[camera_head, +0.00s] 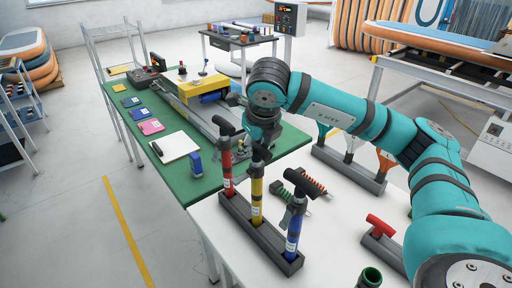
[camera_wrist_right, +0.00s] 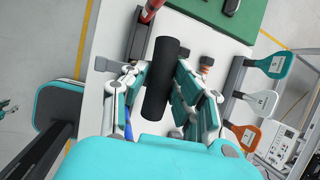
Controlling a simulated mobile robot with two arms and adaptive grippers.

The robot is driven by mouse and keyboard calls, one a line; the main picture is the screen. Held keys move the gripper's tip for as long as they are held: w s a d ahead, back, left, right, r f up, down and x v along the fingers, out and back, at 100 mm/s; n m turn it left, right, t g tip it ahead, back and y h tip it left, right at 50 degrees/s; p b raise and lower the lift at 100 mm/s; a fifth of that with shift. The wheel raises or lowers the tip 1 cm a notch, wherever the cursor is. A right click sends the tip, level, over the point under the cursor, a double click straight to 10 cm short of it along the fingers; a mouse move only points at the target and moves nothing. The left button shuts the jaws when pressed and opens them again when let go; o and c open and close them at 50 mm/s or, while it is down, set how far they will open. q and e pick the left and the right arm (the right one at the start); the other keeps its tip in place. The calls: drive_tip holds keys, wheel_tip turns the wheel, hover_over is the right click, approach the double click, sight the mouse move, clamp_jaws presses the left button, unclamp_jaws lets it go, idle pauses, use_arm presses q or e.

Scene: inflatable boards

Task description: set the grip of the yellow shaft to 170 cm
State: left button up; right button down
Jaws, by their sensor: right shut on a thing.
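The yellow shaft (camera_head: 257,203) stands upright in a dark rack (camera_head: 236,216), between a red shaft (camera_head: 227,175) and a blue shaft (camera_head: 293,235). All three have black T-shaped grips. My right gripper (camera_head: 262,138) is at the top of the yellow shaft. In the right wrist view, its fingers (camera_wrist_right: 162,95) are on both sides of a black cylindrical grip (camera_wrist_right: 163,62), shut on it. The yellow tube is hidden there, and I cannot read any length marks. The red shaft shows at the top of that view (camera_wrist_right: 149,11). My left gripper is not in view.
The rack is on a white table (camera_head: 330,245). A paddle rack (camera_head: 345,168) stands behind.

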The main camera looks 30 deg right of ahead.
drive_tip(key=c, duration=1.3)
unclamp_jaws()
drive_tip(key=shift+f, duration=0.3)
drive_tip(key=shift+o, duration=1.2)
drive_tip(key=shift+w+d, duration=0.1)
drive_tip(key=shift+w, duration=0.05)
drive_tip(key=v, duration=1.2)
drive_tip(key=shift+w, duration=0.1)
